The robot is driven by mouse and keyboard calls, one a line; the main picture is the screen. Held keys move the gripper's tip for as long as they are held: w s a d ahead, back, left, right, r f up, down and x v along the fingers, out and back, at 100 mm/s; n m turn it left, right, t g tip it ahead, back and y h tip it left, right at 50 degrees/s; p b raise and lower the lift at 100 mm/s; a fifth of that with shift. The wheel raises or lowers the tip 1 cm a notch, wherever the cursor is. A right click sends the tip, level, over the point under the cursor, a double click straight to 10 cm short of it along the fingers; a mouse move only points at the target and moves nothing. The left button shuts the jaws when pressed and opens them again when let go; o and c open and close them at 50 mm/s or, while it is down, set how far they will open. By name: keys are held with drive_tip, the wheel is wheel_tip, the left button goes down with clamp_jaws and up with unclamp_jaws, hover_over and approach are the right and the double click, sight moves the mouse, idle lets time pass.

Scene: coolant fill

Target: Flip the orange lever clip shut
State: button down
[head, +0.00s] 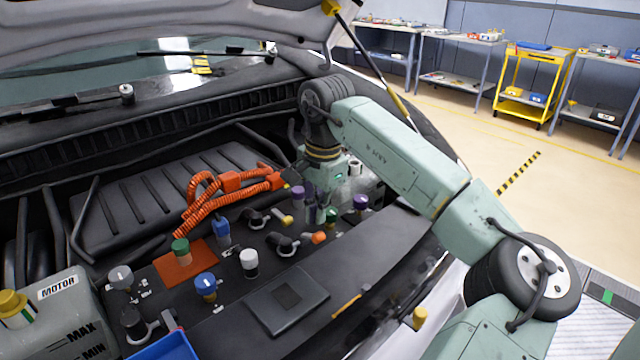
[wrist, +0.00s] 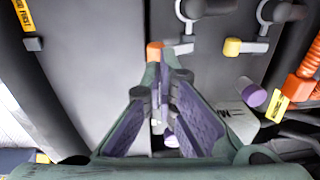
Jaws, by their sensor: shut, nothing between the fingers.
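The orange lever clip (head: 318,238) has an orange tip on a dark round fitting, on the black panel inside the engine bay. In the wrist view the orange tip (wrist: 154,50) shows just beyond my fingertips, partly hidden by them. A pale bar runs from it towards the fitting at the upper right. My gripper (head: 318,220) points down just behind the clip in the head view. Its fingers (wrist: 166,62) meet at the tips in the wrist view and hold nothing. Whether the fingertips touch the orange tip I cannot tell.
A similar yellow-tipped lever (head: 286,220) lies close by to the left. Orange corrugated hoses (head: 205,200) run to the left. A white cap (head: 249,262) and a blue cap (head: 205,284) stand nearer.

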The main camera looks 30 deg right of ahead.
sight(312, 236)
drive_tip(key=shift+w+f+p, duration=0.15)
drive_tip(key=shift+f+p, duration=0.2)
drive_tip(key=shift+f, duration=1.05)
